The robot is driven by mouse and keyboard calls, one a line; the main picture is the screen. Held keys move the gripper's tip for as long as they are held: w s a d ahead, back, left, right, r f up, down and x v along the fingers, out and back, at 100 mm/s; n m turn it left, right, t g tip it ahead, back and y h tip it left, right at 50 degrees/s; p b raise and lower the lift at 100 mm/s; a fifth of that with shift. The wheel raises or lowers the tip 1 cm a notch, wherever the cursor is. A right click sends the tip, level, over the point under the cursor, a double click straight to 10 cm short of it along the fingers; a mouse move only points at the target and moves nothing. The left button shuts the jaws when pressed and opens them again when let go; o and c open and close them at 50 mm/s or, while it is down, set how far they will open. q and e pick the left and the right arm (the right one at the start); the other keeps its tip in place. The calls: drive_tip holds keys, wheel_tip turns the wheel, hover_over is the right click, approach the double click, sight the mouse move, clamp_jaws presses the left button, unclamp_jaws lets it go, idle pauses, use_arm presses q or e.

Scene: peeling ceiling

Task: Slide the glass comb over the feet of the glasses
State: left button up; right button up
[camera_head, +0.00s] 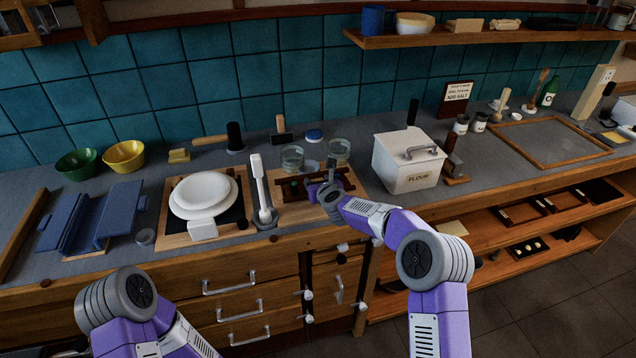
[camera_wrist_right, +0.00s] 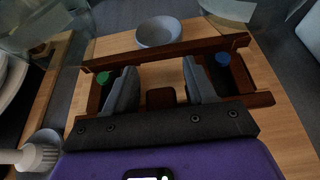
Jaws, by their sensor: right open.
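Two clear glasses, one on the left (camera_head: 292,158) and one on the right (camera_head: 339,151), stand behind a dark red-brown wooden frame, which looks like the comb (camera_head: 290,190). In the right wrist view the frame's far bar (camera_wrist_right: 165,54) runs across, with a small brown block (camera_wrist_right: 160,97) nearer to me. My right gripper (camera_head: 323,188) is over the frame, its fingers (camera_wrist_right: 158,88) apart on either side of the block; I cannot tell whether they touch it. The glasses' feet are not clear. My left arm is at the lower left, its gripper outside the picture.
A pale wooden board (camera_wrist_right: 275,130) lies under the frame. A grey bowl (camera_wrist_right: 158,32) sits beyond it. The white flour box (camera_head: 408,160) stands to the right; a white brush (camera_head: 259,185) and plates (camera_head: 204,193) stand to the left. A shelf (camera_head: 480,38) hangs above.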

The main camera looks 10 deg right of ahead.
drive_tip(key=shift+b+v, duration=0.45)
drive_tip(key=shift+v, duration=3.3)
